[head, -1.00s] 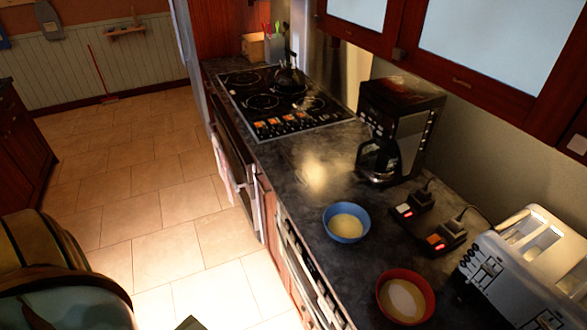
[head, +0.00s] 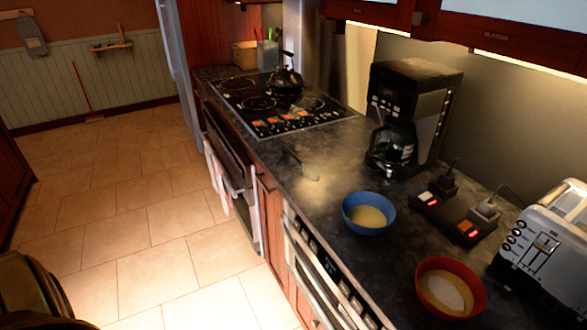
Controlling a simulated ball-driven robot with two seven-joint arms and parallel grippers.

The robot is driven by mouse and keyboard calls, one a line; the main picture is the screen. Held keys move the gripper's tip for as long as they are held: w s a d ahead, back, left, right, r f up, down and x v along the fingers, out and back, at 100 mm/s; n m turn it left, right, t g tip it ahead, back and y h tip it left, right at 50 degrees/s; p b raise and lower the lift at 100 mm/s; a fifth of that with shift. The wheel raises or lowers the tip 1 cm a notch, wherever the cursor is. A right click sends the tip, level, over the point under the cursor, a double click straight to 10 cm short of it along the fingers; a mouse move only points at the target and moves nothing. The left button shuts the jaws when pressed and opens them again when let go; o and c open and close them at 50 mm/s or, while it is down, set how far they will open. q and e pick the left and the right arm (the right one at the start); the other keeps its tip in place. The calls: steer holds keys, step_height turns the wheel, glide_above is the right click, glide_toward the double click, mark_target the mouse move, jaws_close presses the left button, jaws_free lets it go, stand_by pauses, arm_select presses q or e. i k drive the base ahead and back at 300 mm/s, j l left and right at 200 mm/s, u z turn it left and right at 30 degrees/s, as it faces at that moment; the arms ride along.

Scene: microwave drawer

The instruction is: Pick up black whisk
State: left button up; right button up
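A thin dark utensil (head: 300,163) lies on the dark countertop (head: 335,147) in the head view, between the stove and the blue bowl. It looks like the black whisk, but it blends into the counter and its shape is hard to make out. Neither of my grippers shows in the head view.
A blue bowl (head: 369,213) and a red bowl (head: 450,287) stand nearer on the counter. A coffee maker (head: 412,115), a power strip (head: 455,217) and a toaster (head: 545,245) line its back. A kettle (head: 286,80) sits on the stove (head: 262,103). The tiled floor (head: 130,200) is open at left.

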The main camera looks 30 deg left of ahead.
mark_target(285, 149)
steer(key=j+z, duration=0.15)
steer(key=j, duration=0.4)
steer(key=j+z, duration=0.15)
steer(key=j, duration=0.4)
steer(key=k+j+z, duration=0.15)
steer(key=j, duration=0.4)
